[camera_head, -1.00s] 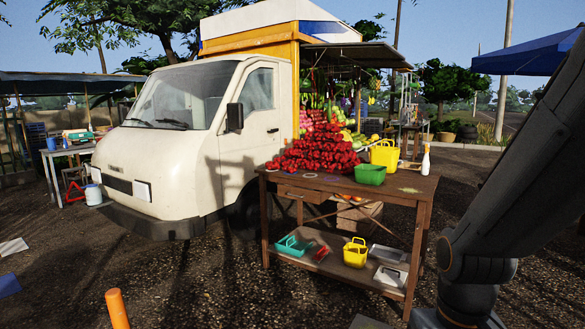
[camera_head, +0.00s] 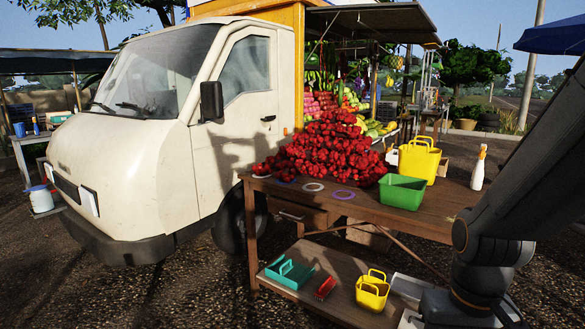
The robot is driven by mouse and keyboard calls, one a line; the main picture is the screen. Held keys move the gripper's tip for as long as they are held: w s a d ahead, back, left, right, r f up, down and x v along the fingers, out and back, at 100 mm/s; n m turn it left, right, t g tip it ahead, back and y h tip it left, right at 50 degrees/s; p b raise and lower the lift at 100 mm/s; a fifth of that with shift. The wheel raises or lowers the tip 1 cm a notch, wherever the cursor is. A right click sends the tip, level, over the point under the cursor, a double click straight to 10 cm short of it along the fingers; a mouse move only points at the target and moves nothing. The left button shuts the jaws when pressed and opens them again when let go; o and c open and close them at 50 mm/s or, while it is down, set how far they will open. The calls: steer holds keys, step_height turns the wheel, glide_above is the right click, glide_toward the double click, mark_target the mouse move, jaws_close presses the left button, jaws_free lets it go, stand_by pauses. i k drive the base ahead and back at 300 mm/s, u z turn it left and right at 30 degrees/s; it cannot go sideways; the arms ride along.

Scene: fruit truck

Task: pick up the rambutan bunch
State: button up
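A large heap of red rambutans (camera_head: 325,150) is piled on the left and back part of the wooden table (camera_head: 300,200), beside the truck. I cannot make out separate bunches within the heap. My arm comes in at the right edge of the view, dark and close to the camera. My gripper is outside the picture.
A green basket (camera_head: 401,192), a yellow basket (camera_head: 420,162) and a spray bottle (camera_head: 479,167) stand on the table. The lower shelf holds a teal basket (camera_head: 290,274) and a small yellow basket (camera_head: 372,293). The cream truck (camera_head: 160,140) stands left. Open gravel (camera_head: 190,285) lies in front.

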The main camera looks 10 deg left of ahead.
mark_target(287, 174)
steer(key=i, duration=1.05)
steer(key=u, duration=1.5)
steer(key=i, duration=2.3)
steer(key=z, duration=1.6)
